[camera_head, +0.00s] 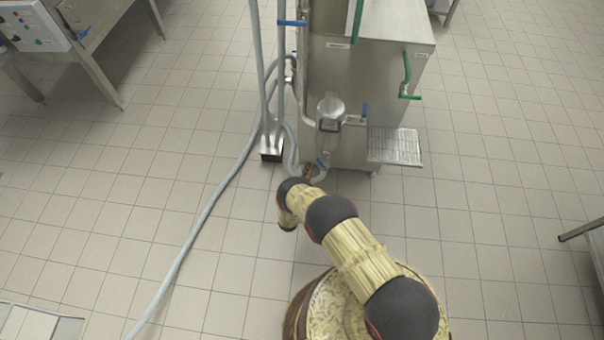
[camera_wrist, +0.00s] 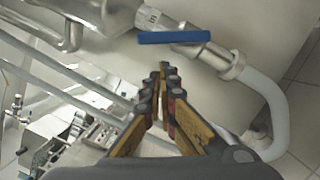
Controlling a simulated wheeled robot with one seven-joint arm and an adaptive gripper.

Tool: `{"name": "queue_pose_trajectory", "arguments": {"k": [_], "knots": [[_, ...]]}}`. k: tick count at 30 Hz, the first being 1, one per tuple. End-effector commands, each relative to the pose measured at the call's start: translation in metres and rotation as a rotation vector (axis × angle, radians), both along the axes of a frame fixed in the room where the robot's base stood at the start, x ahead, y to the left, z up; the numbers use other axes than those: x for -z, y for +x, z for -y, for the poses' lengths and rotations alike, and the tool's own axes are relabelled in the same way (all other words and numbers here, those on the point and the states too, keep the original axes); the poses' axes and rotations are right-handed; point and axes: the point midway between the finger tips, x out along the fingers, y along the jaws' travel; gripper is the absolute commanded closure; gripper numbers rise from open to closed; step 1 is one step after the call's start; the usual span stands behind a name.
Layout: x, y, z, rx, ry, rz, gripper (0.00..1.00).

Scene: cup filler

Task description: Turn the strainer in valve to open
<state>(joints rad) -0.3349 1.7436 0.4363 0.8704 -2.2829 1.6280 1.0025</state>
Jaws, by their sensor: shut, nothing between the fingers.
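A steel valve with a long blue lever handle (camera_wrist: 175,37) fills the upper middle of the wrist view, on a pipe with a small label that I cannot fully read. The lever lies nearly level in that view. My gripper (camera_wrist: 163,70) is shut and empty, its fingertips just below the lever with a visible gap; I cannot tell the exact distance. In the head view, a blue handle (camera_head: 322,162) shows low on the steel machine, beside my gripper (camera_head: 310,173), which is small and partly hidden by my arm. The strainer housing (camera_head: 330,108) stands above it.
A white hose (camera_wrist: 262,100) curves down right of the valve. Other blue handles (camera_head: 364,110) and green handles (camera_head: 406,70) are on the machine (camera_head: 390,40). A drip grate (camera_head: 395,146) juts out right.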

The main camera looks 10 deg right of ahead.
Motion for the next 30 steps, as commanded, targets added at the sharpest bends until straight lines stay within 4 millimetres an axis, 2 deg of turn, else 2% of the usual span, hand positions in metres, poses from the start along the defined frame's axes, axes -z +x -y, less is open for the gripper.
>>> {"name": "queue_pose_trajectory", "arguments": {"k": [7,30], "knots": [[-0.0092,-0.0032,0.0123,0.0,0.001,0.003,1.0],[-0.0135,-0.0039,0.0138,-0.001,0.068,0.025,1.0]]}}
